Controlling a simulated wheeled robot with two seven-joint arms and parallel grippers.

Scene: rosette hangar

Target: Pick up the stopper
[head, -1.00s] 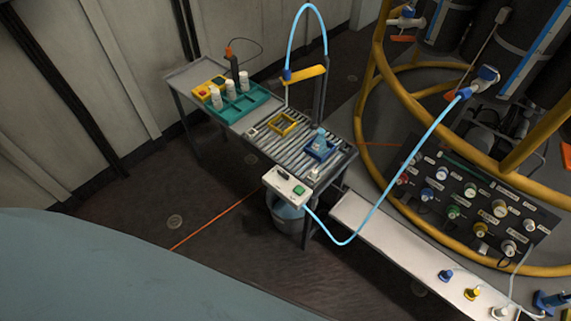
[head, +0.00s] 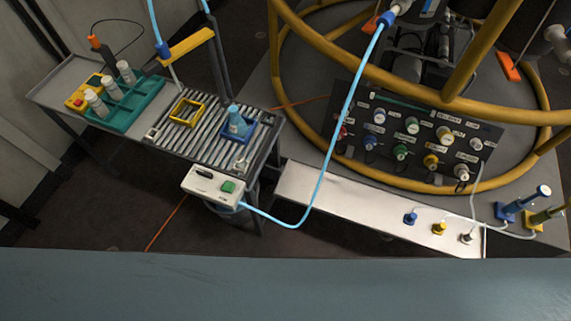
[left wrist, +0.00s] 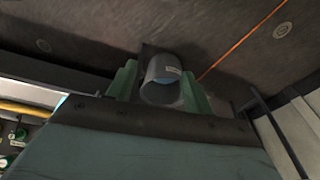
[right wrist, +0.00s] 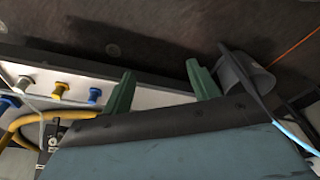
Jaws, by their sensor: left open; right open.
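Three small stopper-like pieces stand in a row on a white bench: a blue one (head: 410,218), a yellow one (head: 439,228) and a grey-white one (head: 466,238). I cannot tell which is the stopper. The right wrist view also shows the blue (right wrist: 94,96), yellow (right wrist: 60,88) and grey-white (right wrist: 23,84) pieces, left of the fingers. My right gripper (right wrist: 160,70) is open and empty, apart from them. My left gripper (left wrist: 158,70) is open and empty, with a grey bucket (left wrist: 160,92) beyond its fingers. Neither gripper shows in the head view.
A teal rack (head: 150,90) holds white bottles. A light-blue hose (head: 322,190) arcs over the white bench (head: 330,192). Yellow rails surround a connector panel (head: 390,122).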

